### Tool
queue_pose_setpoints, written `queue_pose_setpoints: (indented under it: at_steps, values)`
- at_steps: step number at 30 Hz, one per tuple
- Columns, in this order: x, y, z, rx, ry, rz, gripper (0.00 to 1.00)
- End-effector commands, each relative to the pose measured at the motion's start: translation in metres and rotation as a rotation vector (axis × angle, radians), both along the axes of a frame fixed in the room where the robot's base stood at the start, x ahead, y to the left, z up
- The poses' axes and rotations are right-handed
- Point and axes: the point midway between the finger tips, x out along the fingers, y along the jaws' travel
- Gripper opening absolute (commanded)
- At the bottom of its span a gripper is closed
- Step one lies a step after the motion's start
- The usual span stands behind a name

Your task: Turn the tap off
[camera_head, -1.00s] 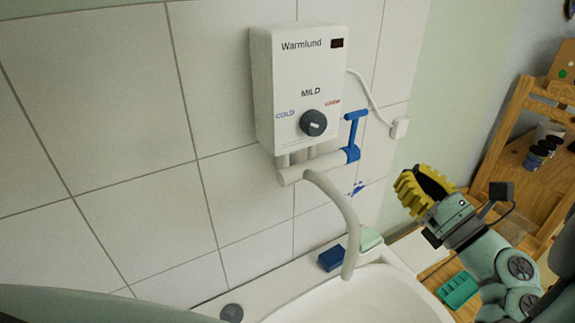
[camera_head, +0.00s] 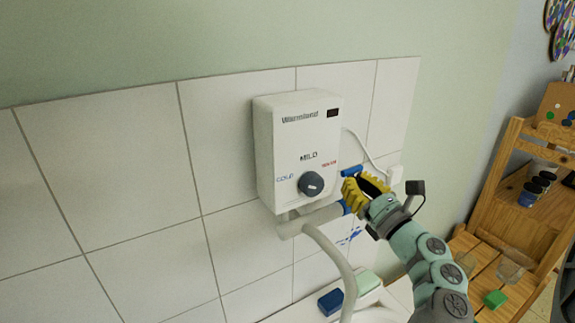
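The white water heater (camera_head: 292,150) is on the tiled wall, with a grey dial (camera_head: 311,184) near its bottom. Below it is the tap pipe (camera_head: 294,226), with a curved white spout (camera_head: 335,262) running down. The blue tap lever (camera_head: 350,171) rises at the right end of the pipe and is partly hidden by my gripper. My gripper (camera_head: 361,184), with yellow ribbed fingers, is at the lever with a dark gap between the fingers. I cannot tell whether it touches the lever. The spout's outlet is not clear, so water flow cannot be seen.
A blue block (camera_head: 331,301) and a pale green block (camera_head: 367,282) lie on the sink ledge. A white cable runs to a wall box (camera_head: 395,174) right of the heater. A wooden shelf (camera_head: 510,210) with jars stands at the right. The wall left of the heater is clear.

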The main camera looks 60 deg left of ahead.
Motion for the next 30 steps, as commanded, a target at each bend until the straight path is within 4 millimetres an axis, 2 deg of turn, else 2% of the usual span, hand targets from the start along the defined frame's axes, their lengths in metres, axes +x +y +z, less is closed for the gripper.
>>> queue_pose_setpoints:
  at_steps: [16, 30]
  values:
    - [0.002, 0.005, 0.004, -0.014, 0.005, -0.005, 0.0]
    - [-0.001, 0.019, 0.007, -0.073, 0.004, 0.008, 0.0]
